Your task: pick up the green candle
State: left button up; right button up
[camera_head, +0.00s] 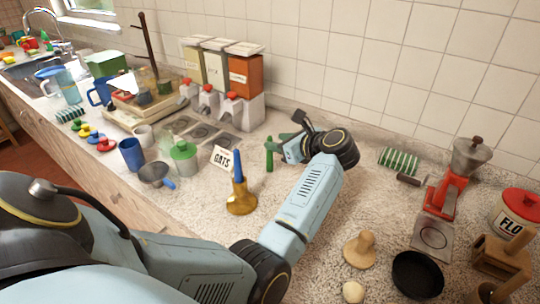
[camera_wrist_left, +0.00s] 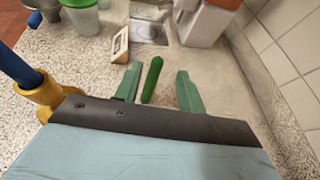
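The green candle (camera_head: 269,153) is slim and stands upright on the speckled counter in the head view. In the left wrist view the green candle (camera_wrist_left: 152,80) shows between the two green fingers, nearer the left one, with gaps on both sides. My left gripper (camera_head: 287,134) is open, just right of the candle in the head view; its spread fingers also show in the wrist view. I cannot tell how far the candle is from the fingertips. My right gripper is not in view.
A blue candle in a brass holder (camera_head: 241,200) stands left of my left forearm. An OATS card (camera_head: 222,158), a green-lidded jar (camera_head: 184,158) and dispensers (camera_head: 240,85) stand farther left and behind. A red grinder (camera_head: 446,192) and black pan (camera_head: 417,274) are at right.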

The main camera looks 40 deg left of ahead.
pick_arm(q)
jog(key=x, duration=0.3)
jog(key=p+x, duration=0.1)
jog(key=x, duration=0.1)
jog(key=shift+s+a, duration=0.25)
jog(key=shift+c, duration=0.4)
grip_shut()
